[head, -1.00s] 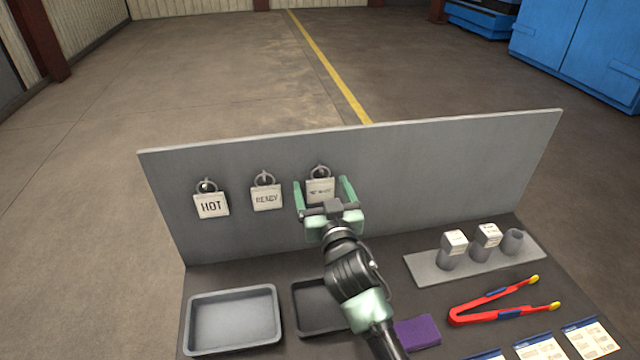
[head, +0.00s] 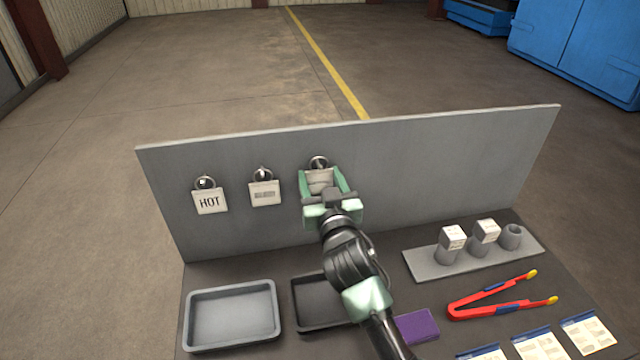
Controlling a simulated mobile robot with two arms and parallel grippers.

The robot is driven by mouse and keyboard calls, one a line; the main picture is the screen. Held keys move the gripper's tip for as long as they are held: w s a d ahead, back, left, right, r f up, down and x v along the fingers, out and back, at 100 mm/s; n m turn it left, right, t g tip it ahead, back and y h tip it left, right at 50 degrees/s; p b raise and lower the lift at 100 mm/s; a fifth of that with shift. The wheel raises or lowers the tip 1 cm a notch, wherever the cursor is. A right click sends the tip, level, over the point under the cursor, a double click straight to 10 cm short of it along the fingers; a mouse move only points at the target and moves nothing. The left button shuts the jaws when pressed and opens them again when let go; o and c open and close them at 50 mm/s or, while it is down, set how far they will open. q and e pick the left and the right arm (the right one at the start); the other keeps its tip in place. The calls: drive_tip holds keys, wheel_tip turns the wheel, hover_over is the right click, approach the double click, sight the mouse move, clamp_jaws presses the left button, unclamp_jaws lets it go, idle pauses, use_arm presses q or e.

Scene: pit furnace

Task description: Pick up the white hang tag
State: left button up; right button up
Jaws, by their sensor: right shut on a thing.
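Three white hang tags hang by rings from hooks on the upright grey panel (head: 430,165). The left tag (head: 209,201) reads HOT. The middle tag (head: 264,193) has lettering that I cannot read now. The right tag (head: 320,178) is between the green fingers of my right gripper (head: 322,182), which is shut on it. Its ring (head: 318,162) is still at the hook, and its lower part is hidden by the gripper. My left gripper is not in view.
A light grey tray (head: 232,316) and a dark tray (head: 318,303) lie on the bench below the panel. To the right are a purple block (head: 417,327), red tongs (head: 490,297), a grey rack (head: 432,266) with several cups, and several cards (head: 535,345). The panel's right half is bare.

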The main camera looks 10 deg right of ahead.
drive_tip(key=s+b, duration=0.4)
drive_tip(key=s, duration=1.4)
drive_tip(key=shift+d+r, duration=0.1)
